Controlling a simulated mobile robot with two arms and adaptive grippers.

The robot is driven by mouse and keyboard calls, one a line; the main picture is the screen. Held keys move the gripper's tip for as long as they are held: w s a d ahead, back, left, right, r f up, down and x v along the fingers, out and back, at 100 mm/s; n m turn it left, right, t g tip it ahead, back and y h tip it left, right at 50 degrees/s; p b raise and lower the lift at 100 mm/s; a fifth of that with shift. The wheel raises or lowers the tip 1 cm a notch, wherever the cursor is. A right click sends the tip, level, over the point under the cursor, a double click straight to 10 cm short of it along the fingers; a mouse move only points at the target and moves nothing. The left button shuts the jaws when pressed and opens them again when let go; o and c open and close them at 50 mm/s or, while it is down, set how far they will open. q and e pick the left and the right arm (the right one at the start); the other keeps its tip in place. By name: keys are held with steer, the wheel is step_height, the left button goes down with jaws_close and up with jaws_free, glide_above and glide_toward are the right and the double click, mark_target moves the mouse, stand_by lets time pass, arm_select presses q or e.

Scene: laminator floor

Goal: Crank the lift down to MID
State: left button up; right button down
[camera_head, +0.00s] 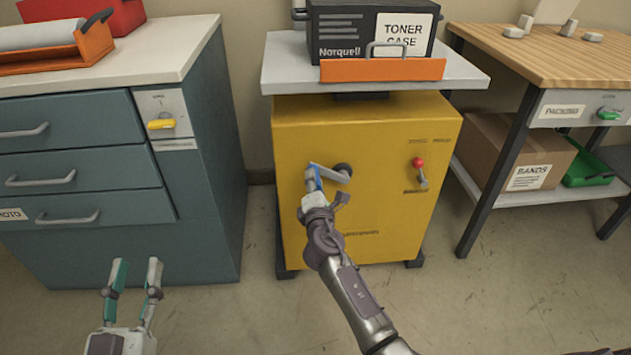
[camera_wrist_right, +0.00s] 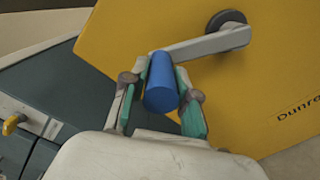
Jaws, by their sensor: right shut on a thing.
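The yellow lift cabinet (camera_head: 385,220) stands in the middle of the head view under a grey platform (camera_head: 285,70). Its crank arm (camera_head: 337,175) runs from a dark hub (camera_head: 343,169) to a blue handle (camera_head: 317,174) at the left. My right gripper (camera_head: 314,190) is shut on the blue handle; the right wrist view shows the handle (camera_wrist_right: 162,85) between both fingers. A red-knobbed lever (camera_head: 419,165) sits right of the crank. The MID mark is not readable. My left gripper (camera_head: 133,275) is open and empty, low at the left.
A black toner case (camera_head: 345,35) sits on the platform behind an orange lip (camera_head: 385,70). A blue-grey drawer cabinet (camera_head: 85,180) stands at the left. A wooden bench (camera_head: 500,55) with a carton (camera_head: 500,145) stands at the right. The floor in front is clear.

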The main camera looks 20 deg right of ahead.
steer(key=shift+a, duration=0.1)
steer(key=c, duration=0.9)
jaws_free()
steer(key=v, duration=1.2)
